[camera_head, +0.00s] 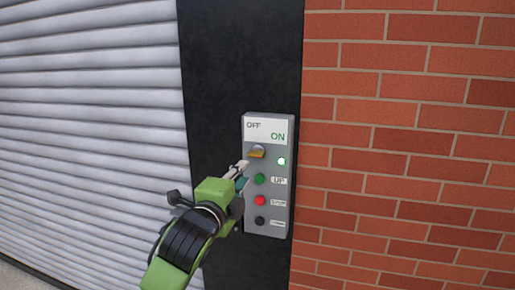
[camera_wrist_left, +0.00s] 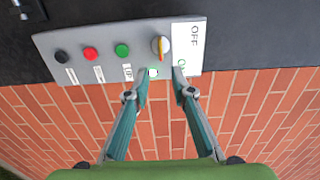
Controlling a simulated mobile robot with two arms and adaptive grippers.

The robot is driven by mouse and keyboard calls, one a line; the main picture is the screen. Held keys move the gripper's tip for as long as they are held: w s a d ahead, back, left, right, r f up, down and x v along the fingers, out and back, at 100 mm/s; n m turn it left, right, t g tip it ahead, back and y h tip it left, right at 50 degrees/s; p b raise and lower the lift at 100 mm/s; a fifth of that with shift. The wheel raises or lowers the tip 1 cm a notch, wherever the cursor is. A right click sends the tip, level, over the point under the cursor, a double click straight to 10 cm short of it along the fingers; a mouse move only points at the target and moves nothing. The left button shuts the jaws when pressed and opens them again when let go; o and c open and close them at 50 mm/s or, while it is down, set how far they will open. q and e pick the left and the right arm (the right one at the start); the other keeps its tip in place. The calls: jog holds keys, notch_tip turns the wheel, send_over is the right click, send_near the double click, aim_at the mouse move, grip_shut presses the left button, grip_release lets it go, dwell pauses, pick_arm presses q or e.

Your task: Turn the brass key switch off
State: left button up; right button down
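The brass key switch (camera_head: 257,152) is near the top of a grey control box, below a label plate (camera_head: 265,130) reading OFF and ON. A lamp (camera_head: 281,161) beside ON glows green. My left gripper (camera_head: 243,173) is in front of the box, just below and left of the key. In the left wrist view the key (camera_wrist_left: 161,47) lies ahead of the gap between the fingertips. The left gripper (camera_wrist_left: 160,77) is open, with nothing between its fingers, and looks apart from the key. My right gripper is not in view.
Below the key are a green button (camera_head: 260,179), a red button (camera_head: 260,200) and a black button (camera_head: 260,221). The box is on a dark post (camera_head: 215,90) between a ribbed shutter (camera_head: 90,110) and a brick wall (camera_head: 410,130).

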aim_at(257, 153)
pick_arm(q)
jog(key=p+x, duration=0.4)
jog(key=x, duration=0.8)
jog(key=shift+w+r, duration=0.15)
jog(key=shift+w+d+p, duration=0.25)
jog(key=shift+w+p, duration=0.2)
jog(key=shift+w, duration=0.2)
grip_shut()
